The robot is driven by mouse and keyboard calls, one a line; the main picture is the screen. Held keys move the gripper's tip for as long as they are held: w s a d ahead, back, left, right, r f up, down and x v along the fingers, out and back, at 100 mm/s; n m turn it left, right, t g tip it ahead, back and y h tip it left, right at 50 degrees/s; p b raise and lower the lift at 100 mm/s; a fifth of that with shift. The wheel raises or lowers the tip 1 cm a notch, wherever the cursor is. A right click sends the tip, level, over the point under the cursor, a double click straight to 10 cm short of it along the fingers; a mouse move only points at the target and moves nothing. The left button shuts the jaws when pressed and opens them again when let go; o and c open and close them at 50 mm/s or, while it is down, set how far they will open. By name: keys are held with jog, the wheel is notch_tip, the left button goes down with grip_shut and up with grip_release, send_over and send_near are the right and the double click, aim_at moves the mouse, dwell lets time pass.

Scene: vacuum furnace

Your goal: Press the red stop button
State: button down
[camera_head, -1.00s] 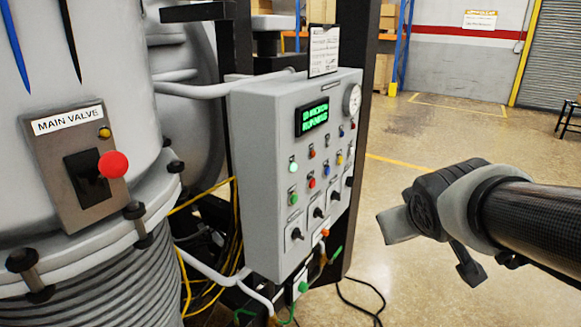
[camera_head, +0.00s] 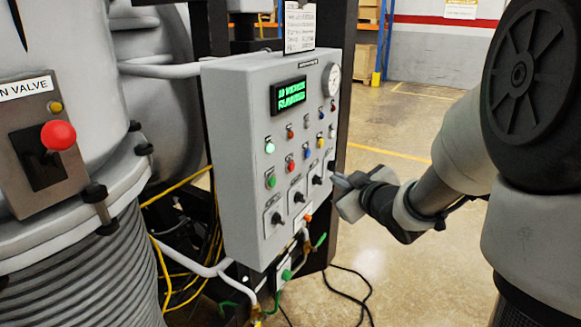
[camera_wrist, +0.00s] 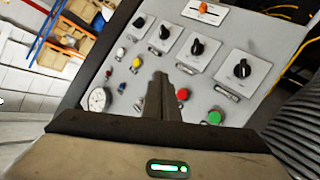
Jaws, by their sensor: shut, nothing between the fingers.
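The grey control panel (camera_head: 242,130) carries rows of small lights or buttons. A red button (camera_head: 291,167) sits in the lower row, between a green one (camera_head: 271,181) and a blue one (camera_head: 307,153). Another red one (camera_head: 290,134) is above it. Their labels are too small to read. My gripper (camera_head: 338,181) is shut and empty, close to the panel's lower right edge, right of the red button. In the wrist view, my closed fingers (camera_wrist: 160,82) point at the panel, with the red button (camera_wrist: 182,94) just right of them. Contact cannot be told.
Black knobs (camera_head: 299,197) line the panel below the buttons, and a round gauge (camera_head: 333,78) is at its top right. The main valve plate (camera_head: 22,150) with a red ball knob (camera_head: 58,135) is on the left. Yellow cables (camera_head: 178,190) hang between.

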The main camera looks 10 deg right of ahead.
aim_at(292, 167)
jog(key=shift+w+a, duration=0.1)
jog(key=shift+a, duration=0.05)
jog(key=w+a+b, duration=0.4)
jog(key=w+a, duration=0.1)
jog(key=a, duration=0.2)
dwell(0.3)
dwell(1.8)
jog(key=shift+w+a+b, duration=0.25)
jog(key=shift+b, duration=0.1)
jog(key=shift+w+a+b, duration=0.2)
jog(key=shift+a+b, duration=0.15)
dwell(0.6)
dwell(0.3)
jog(key=shift+s+d+p, duration=0.4)
jog(key=shift+s+d, duration=0.05)
jog(key=shift+d, duration=0.2)
